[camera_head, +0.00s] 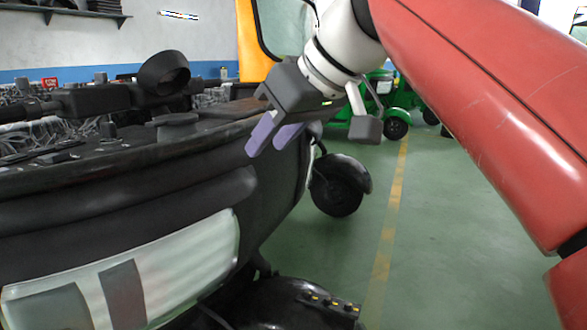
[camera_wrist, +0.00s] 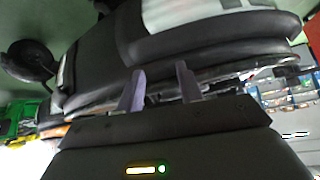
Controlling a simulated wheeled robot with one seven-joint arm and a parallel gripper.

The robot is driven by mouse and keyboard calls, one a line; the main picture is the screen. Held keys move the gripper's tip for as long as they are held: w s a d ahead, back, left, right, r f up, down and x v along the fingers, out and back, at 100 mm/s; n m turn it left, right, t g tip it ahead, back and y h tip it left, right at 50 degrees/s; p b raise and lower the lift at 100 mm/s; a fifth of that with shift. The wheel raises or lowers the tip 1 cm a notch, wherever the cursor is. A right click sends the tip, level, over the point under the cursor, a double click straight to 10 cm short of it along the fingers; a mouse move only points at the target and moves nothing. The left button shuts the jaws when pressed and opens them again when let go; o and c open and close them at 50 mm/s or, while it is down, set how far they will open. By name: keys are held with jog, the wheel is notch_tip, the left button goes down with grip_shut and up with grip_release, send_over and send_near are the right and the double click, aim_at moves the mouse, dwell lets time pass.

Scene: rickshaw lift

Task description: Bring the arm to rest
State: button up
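My gripper (camera_head: 268,140) is in the upper middle of the head view, at the end of my red and white arm. Its two purple fingers point down and left, beside the right end of a dark vehicle body (camera_head: 110,190). In the wrist view the fingers (camera_wrist: 160,88) stand apart with a clear gap, and nothing is held between them. The vehicle body also shows behind the fingers in the wrist view (camera_wrist: 100,62). I cannot tell from the head view how far the fingers are from its edge.
Dark parts, including a round cup-like piece (camera_head: 164,73), lie on top of the vehicle body. A black wheel (camera_head: 338,185) stands behind it. Green rickshaws (camera_head: 393,112) are farther back. The green floor (camera_head: 440,240) with a yellow line is open at the right.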

jog(key=s+d+f+m+h, duration=0.2)
jog(key=d+f, duration=0.4)
jog(key=f, duration=0.4)
jog(key=s+d+f+m+h, duration=0.2)
jog(key=s+d+f+m, duration=0.2)
jog(key=f, duration=0.7)
jog(key=s+d+f+m+h, duration=0.2)
jog(key=s+d+f, duration=0.4)
jog(key=f, duration=0.5)
jog(key=shift+s+d+f+m+t+h, duration=0.15)
jog(key=shift+d+f+m+t+h, duration=0.2)
jog(key=shift+d+m, duration=0.55)
jog(key=shift+r, duration=0.1)
